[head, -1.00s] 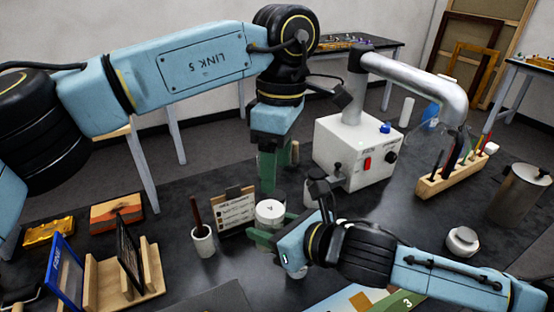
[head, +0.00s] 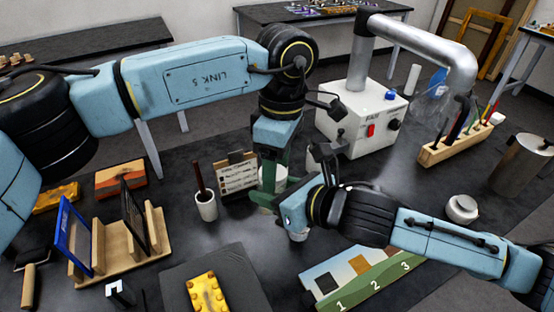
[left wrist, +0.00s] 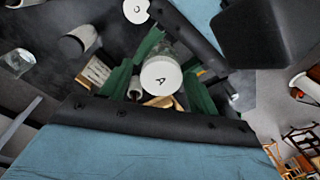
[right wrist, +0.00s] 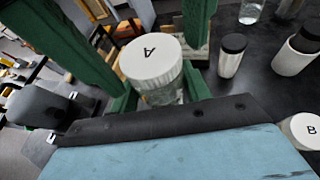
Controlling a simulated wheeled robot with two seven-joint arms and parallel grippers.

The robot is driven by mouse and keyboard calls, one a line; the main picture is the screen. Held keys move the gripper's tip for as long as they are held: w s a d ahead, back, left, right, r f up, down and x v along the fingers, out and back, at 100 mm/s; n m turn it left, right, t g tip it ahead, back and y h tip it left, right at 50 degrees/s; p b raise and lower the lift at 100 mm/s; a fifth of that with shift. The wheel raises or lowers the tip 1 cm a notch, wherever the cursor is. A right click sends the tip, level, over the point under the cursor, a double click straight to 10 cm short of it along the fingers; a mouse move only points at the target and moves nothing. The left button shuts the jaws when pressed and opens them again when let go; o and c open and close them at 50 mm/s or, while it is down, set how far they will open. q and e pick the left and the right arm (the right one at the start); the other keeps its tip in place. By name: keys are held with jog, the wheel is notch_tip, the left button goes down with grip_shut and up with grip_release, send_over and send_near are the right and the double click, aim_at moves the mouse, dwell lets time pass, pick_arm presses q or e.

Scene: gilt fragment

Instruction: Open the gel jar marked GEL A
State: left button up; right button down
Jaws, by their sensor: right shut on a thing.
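The GEL A jar is a clear glass jar with a white lid marked A. In the right wrist view its lid (right wrist: 152,60) sits on the glass body (right wrist: 162,92); the left wrist view shows the lid (left wrist: 161,77) from above. My right gripper (right wrist: 160,98) is shut on the jar body, one finger each side. My left gripper (left wrist: 162,80) points down over the jar, open, its green fingers either side of the lid with gaps showing. In the head view my left gripper (head: 268,190) partly hides the lid (head: 280,176), and my right gripper (head: 268,203) comes from the right.
A label card on a stand (head: 237,174) and a cup with a brush (head: 206,207) stand close left of the jar. A white machine box (head: 360,118) stands behind. A jar marked B (right wrist: 305,130) and one marked C (left wrist: 137,10) are nearby.

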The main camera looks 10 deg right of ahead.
pick_arm(q)
jog(key=c, duration=0.8)
jog(key=n, duration=0.6)
jog(key=shift+w, duration=0.25)
jog(key=shift+c, duration=0.2)
jog(key=n, duration=0.6)
jog(key=shift+w+a, duration=0.1)
jog(key=shift+w, duration=0.05)
jog(key=shift+r, duration=0.25)
jog(key=shift+r, duration=0.9)
